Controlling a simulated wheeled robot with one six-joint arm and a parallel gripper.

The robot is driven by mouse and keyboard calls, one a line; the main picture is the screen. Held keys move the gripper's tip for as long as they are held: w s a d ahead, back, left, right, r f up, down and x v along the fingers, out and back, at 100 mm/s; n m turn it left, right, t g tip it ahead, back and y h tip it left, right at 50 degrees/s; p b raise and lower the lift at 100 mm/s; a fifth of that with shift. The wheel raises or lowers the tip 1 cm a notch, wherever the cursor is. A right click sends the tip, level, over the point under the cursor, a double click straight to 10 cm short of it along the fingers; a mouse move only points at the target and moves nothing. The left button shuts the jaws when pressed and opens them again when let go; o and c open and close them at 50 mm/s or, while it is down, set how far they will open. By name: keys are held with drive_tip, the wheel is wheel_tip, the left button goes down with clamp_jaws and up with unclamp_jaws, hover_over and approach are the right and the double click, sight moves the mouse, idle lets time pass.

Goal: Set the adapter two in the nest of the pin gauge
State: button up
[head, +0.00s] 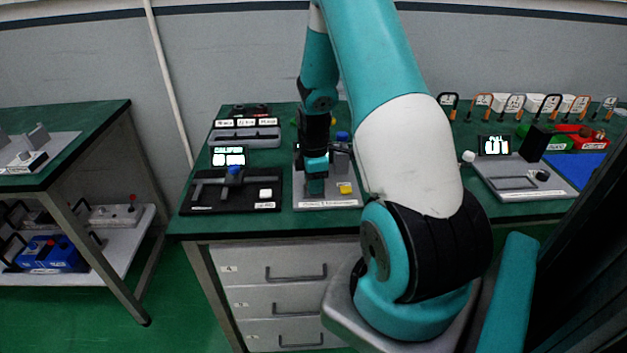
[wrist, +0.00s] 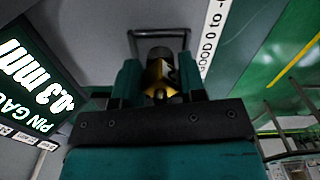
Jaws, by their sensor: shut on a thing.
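In the head view my gripper (head: 316,180) points down over the grey base of the middle station (head: 328,201). In the wrist view my gripper (wrist: 160,78) is shut on a small brass-coloured piece, the adapter (wrist: 156,76), between its teal fingers. A dark round part shows just beyond the adapter, inside a dark frame (wrist: 158,33). A white strip (wrist: 213,30) reads "GOOD 0 to -". My fingers hide the adapter's lower end, so I cannot tell whether it sits in the nest.
A yellow block (head: 346,188) lies on the station's front right. The black caliper station (head: 205,201) is to its left. A pull station (head: 497,195) with a lit display stands to the right. Bare green bench lies between the stations.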

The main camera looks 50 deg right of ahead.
drive_tip(key=shift+f, duration=0.1)
drive_tip(key=o, duration=1)
wheel_tip(320, 180, up, 12)
drive_tip(key=shift+r+b, duration=0.2)
drive_tip(key=shift+b, duration=0.45)
drive_tip(key=a+r+m+t+y, duration=0.1)
drive_tip(key=a+r, duration=0.2)
drive_tip(key=a, duration=0.7)
drive_tip(key=a+r+y, duration=0.1)
drive_tip(key=a+r, duration=0.3)
drive_tip(key=a, duration=0.6)
drive_tip(key=s+a+r, duration=0.1)
drive_tip(key=s+a, duration=0.4)
drive_tip(key=a, duration=0.1)
drive_tip(key=s+a+r+m+y, duration=0.1)
drive_tip(key=s+a, duration=0.4)
drive_tip(key=a, duration=0.1)
drive_tip(key=s+a+r+m+g+y, duration=0.1)
drive_tip(key=s+a+r, duration=0.1)
drive_tip(key=s+a, duration=0.3)
drive_tip(key=shift+s+a, duration=0.1)
drive_tip(key=shift+a, duration=0.65)
